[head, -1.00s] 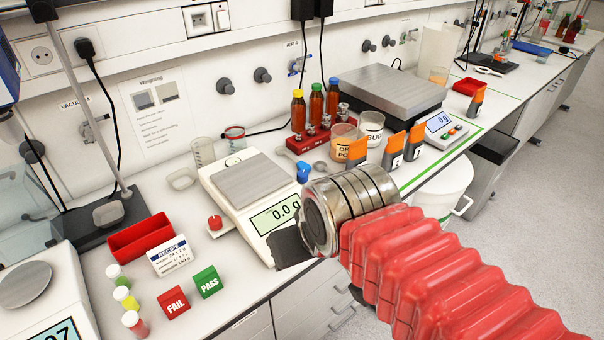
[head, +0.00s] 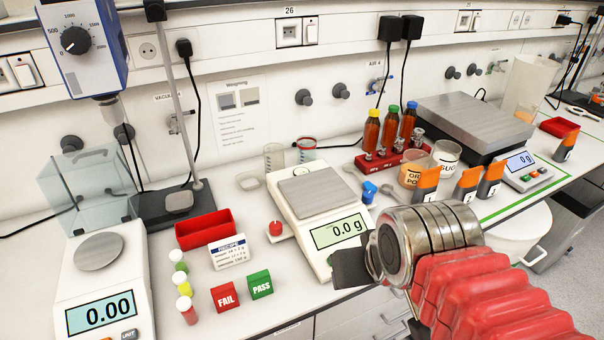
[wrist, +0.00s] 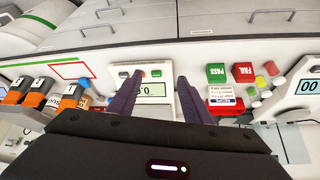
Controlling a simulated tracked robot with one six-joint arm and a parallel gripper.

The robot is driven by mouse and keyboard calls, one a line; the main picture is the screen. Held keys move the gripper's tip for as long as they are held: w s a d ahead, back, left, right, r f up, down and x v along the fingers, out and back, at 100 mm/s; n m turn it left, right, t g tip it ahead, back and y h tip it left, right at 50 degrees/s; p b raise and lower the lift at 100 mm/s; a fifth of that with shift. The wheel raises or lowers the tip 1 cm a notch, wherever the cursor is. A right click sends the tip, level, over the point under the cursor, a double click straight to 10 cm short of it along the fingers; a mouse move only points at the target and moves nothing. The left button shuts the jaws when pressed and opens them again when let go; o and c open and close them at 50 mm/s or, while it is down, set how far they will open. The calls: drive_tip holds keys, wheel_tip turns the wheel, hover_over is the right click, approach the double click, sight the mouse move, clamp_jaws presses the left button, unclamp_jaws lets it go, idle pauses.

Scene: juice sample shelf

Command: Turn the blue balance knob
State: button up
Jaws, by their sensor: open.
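The blue knob (head: 369,191) is at the right side of the middle white balance (head: 306,187), whose display reads 0.0 g. A red knob (head: 275,228) is on that balance's left side. My gripper (head: 350,268) is in front of the balance's lower right corner, nearer the camera, and apart from the blue knob. In the wrist view, my gripper (wrist: 155,80) has its two dark fingers spread and empty, with the balance display (wrist: 155,89) between them.
FAIL (head: 225,297) and PASS (head: 260,284) blocks and a red tray (head: 205,230) are to the left. The bench front edge is below my gripper.

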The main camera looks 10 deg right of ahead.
drive_tip(key=shift+d, duration=0.1)
drive_tip(key=shift+c, duration=1.4)
drive_tip(key=w+d+f+n+g, duration=0.15)
drive_tip(key=w+d, duration=0.25)
drive_tip(key=w, duration=0.6)
drive_tip(key=w+d+f+g, duration=0.1)
drive_tip(key=w+d+g, duration=0.1)
drive_tip(key=w+d, duration=0.5)
drive_tip(key=w+d+f+n+g, duration=0.1)
drive_tip(key=w+d+g, duration=0.1)
drive_tip(key=w, duration=1)
drive_tip(key=w+d+r+n, duration=0.2)
drive_tip(key=w+r+n, duration=0.2)
drive_tip(key=r, duration=0.1)
drive_tip(key=shift+r, duration=0.25)
